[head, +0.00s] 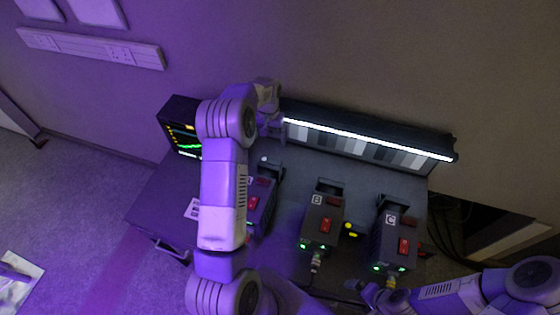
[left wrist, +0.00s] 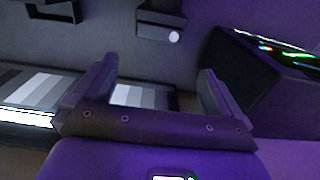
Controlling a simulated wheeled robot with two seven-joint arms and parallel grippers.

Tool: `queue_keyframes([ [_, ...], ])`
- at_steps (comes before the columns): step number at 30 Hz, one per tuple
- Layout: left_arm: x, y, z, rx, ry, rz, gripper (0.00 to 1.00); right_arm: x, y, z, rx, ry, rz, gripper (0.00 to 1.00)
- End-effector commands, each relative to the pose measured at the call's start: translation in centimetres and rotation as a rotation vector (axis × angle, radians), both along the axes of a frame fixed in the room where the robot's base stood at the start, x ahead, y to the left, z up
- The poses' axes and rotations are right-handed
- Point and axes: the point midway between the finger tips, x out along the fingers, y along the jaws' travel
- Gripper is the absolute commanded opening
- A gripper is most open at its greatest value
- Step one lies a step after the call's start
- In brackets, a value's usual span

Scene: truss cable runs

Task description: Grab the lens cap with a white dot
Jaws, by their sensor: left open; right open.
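A small white dot (head: 264,158) shows on the dark tabletop, beside the back end of box A; the cap around it is too dark to outline. In the left wrist view the white dot (left wrist: 174,37) shows near the edge of a dark bracket, beyond my fingertips. My left gripper (head: 271,125) is open and empty over the back of the table, near the light bar's left end. Its two fingers (left wrist: 158,70) are spread in the wrist view, with the dot apart from them. My right gripper (head: 374,294) is at the front right edge, partly unclear, and touches no cap.
Boxes A (head: 262,203), B (head: 322,222) and C (head: 393,240) stand in a row. Yellow spots (head: 350,229) lie between B and C. A lit bar with grey panels (head: 365,138) lines the back. A monitor (head: 181,134) stands at left. My left arm hides part of A.

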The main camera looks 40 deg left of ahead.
Motion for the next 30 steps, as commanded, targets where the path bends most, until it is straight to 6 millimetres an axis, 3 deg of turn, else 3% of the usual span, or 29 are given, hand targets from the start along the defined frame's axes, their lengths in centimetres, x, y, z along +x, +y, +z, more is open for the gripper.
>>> queue_keyframes([
  [1, 0.0, 0.0, -1.2, 0.000, 0.000, 0.001, 1.00, 0.0, 0.0, -1.3, 0.000, 0.001, 0.000, 1.00],
  [13, 0.0, 0.0, -6.1, 0.000, -0.001, 0.000, 1.00, -0.1, 0.0, -6.2, 0.000, 0.001, 0.000, 1.00],
  [20, -0.1, 0.0, -7.6, 0.000, 0.001, 0.000, 1.00, -0.1, 0.0, -6.6, 0.000, 0.001, 0.000, 1.00],
  [30, -0.1, -0.2, -11.9, -0.001, 0.003, 0.000, 1.00, -0.1, 0.0, -6.1, 0.000, 0.001, 0.000, 1.00],
])
